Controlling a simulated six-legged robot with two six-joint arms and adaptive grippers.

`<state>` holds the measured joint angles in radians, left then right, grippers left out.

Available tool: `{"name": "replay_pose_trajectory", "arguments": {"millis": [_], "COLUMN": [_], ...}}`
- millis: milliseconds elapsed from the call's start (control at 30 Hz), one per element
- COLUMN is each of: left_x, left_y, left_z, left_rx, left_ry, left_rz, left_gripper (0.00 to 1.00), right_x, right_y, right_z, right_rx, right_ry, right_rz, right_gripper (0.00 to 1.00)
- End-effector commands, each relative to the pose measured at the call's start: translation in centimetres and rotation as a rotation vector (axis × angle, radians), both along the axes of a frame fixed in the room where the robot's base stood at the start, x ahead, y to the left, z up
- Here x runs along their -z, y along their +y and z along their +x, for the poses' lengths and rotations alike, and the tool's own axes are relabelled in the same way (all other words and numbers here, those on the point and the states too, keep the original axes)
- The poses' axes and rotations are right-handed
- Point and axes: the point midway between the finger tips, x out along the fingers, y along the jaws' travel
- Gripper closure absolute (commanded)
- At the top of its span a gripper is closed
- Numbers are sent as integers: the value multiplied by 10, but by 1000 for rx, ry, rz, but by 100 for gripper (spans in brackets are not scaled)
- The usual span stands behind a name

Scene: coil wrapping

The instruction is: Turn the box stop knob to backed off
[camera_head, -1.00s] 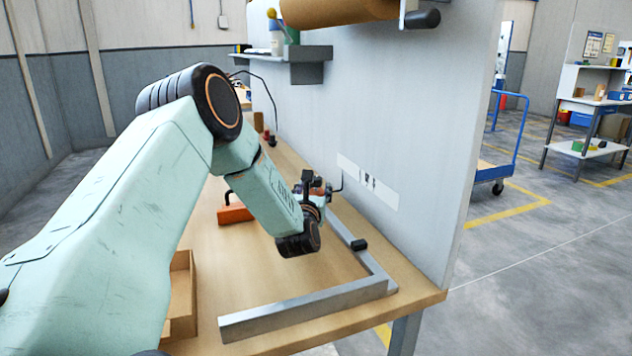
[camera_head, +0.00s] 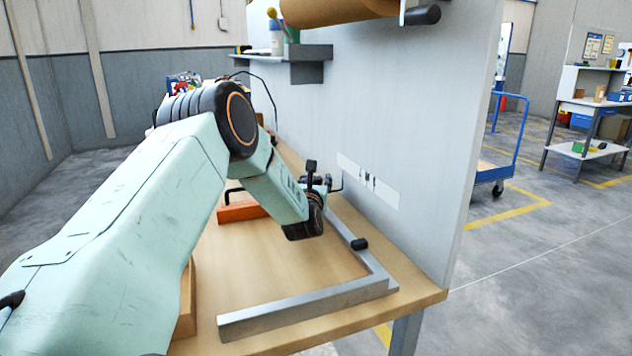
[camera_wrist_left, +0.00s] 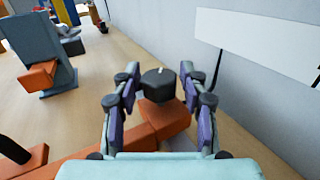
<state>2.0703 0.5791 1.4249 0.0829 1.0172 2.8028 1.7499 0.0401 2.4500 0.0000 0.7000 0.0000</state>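A black knob (camera_wrist_left: 158,84) with a white mark on top sits on an orange block (camera_wrist_left: 166,118) in the left wrist view. The mark points roughly away from my wrist. My left gripper (camera_wrist_left: 160,72) is open, with one finger on each side of the knob. I cannot tell whether the fingers touch it. In the head view my left gripper (camera_head: 324,184) is small, beyond my wrist over the bench, and the knob cannot be made out there. An orange part (camera_head: 240,211) with a black handle lies left of my wrist. My right gripper is not in view.
A grey metal angle frame (camera_head: 305,305) with a black end piece (camera_head: 360,244) lies on the wooden bench (camera_head: 270,265). A pale upright panel (camera_head: 420,150) closes off the right side. In the left wrist view a grey-and-orange fixture (camera_wrist_left: 42,70) stands at the upper left.

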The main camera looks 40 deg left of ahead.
Motion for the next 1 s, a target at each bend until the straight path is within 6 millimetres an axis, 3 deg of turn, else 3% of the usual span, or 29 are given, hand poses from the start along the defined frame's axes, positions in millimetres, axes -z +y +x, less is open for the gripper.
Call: {"name": "replay_pose_trajectory", "arguments": {"millis": [467, 767, 1000], "left_x": [0, 1, 3], "left_y": [0, -1, -2], "left_z": [0, 0, 1], "left_rx": [0, -30, -146], "left_ry": [0, -2, -3], "left_rz": [0, 1, 2], "left_gripper": [100, 100, 100], "right_x": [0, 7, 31], "right_y": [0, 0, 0], "right_z": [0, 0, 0], "right_rx": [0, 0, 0], "right_ry": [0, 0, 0], "right_rz": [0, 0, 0], "right_gripper": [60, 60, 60]}}
